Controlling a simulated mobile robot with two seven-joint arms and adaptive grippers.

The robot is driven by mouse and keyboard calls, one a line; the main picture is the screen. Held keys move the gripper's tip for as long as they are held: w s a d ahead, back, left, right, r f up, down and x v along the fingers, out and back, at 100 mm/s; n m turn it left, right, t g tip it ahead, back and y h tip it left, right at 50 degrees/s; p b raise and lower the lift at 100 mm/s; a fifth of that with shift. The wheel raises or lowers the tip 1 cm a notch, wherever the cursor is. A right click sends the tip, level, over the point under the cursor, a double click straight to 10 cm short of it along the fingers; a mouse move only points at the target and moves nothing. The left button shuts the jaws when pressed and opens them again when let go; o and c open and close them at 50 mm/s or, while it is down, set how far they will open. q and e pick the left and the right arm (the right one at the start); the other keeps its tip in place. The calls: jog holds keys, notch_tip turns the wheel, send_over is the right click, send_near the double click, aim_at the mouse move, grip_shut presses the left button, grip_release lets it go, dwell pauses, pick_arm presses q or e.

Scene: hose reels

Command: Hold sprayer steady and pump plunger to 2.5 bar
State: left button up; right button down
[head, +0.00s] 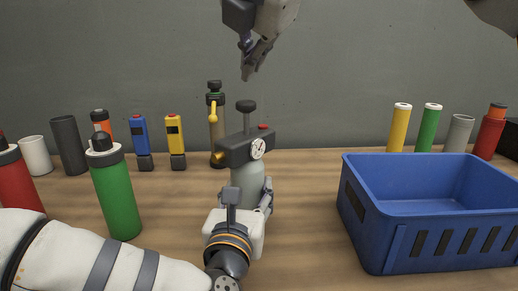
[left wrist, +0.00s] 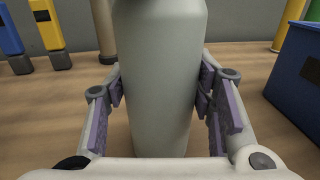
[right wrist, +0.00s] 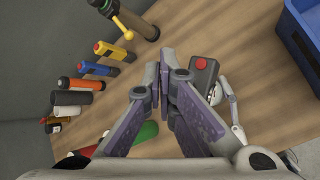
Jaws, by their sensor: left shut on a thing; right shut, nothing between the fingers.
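The sprayer (head: 246,178) stands upright on the table, with a pale grey-green bottle, dark grey head, yellow nozzle, round white gauge (head: 258,148) and red button. The gauge reading is too small to tell. Its black plunger knob (head: 246,106) stands up on a short shaft above the head. My left gripper (head: 247,205) is shut around the bottle; the left wrist view shows its pads on both sides of the bottle (left wrist: 160,85). My right gripper (head: 247,76) is shut and empty, above the knob and apart from it. In the right wrist view the sprayer head (right wrist: 202,80) shows beside the fingers; the knob is hidden.
A blue crate (head: 430,205) stands to the right of the sprayer. A green bottle (head: 117,195) and red bottle (head: 20,185) stand at left. Behind are blue (head: 140,138) and yellow (head: 174,138) tools and a brown sprayer-like bottle (head: 216,130). Several cylinders stand at back right.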

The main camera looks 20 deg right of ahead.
aim_at(250, 135)
pick_arm(q)
jog(key=shift+f, duration=0.25)
pick_arm(e)
notch_tip(250, 135, down, 7)
jog(key=shift+f, duration=0.25)
pick_arm(q)
jog(key=shift+s+d, duration=0.1)
pick_arm(e)
jog(key=shift+f, duration=0.35)
dwell(0.6)
pick_arm(q)
jog(key=shift+r, duration=0.1)
pick_arm(e)
jog(key=shift+f, duration=0.6)
pick_arm(q)
jog(key=shift+s, duration=0.1)
pick_arm(e)
jog(key=shift+a+r, duration=0.15)
notch_tip(250, 135, up, 6)
jog(key=shift+r, duration=0.45)
pick_arm(q)
jog(key=shift+w, duration=0.2)
